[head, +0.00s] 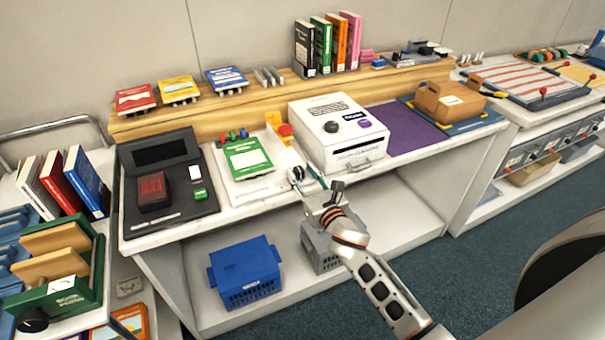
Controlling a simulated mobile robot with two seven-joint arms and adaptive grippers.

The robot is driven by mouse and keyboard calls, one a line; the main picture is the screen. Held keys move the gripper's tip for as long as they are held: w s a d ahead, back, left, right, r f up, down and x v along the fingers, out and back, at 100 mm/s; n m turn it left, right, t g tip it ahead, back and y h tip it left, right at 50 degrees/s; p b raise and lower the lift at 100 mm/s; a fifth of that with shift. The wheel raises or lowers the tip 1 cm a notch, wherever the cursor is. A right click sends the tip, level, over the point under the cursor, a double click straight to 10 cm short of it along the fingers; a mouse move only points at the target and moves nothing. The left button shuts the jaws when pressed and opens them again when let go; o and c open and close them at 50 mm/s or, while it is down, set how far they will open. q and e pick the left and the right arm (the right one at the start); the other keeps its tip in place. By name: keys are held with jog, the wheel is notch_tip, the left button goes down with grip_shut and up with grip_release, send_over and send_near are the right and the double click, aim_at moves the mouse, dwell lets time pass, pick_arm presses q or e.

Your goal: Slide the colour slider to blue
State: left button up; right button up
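My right gripper (308,181) reaches in from the lower right, over the counter's front edge, right of the white panel (236,187) and in front of the white machine. A row of small coloured pieces (232,136), including red, green and blue ones, sits at the back of the panel, behind a green card (247,158). I cannot make out which piece is the colour slider or where it is set. My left gripper is not in view.
A white machine (325,110) with a black knob (331,127) stands behind my gripper. A black device (165,183) is left of the panel. A purple mat (408,131) lies right of the machine. Blue (245,270) and grey (318,245) crates sit on the shelf below.

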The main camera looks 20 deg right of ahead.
jog(key=s, duration=1.2)
jog(key=shift+d, duration=0.25)
jog(key=s+a+f+m+g+y, duration=0.1)
jog(key=s+a+f+m+g, duration=0.2)
jog(key=s+f+m, duration=0.6)
jog(key=s+a+f+m+g+y, duration=0.1)
jog(key=s+a+f+m+g, duration=0.2)
jog(key=s+f+m, duration=0.7)
jog(key=f+m+g, duration=0.1)
jog(key=m, duration=1.2)
jog(key=shift+s+a+f, duration=0.2)
jog(key=shift+a, duration=0.1)
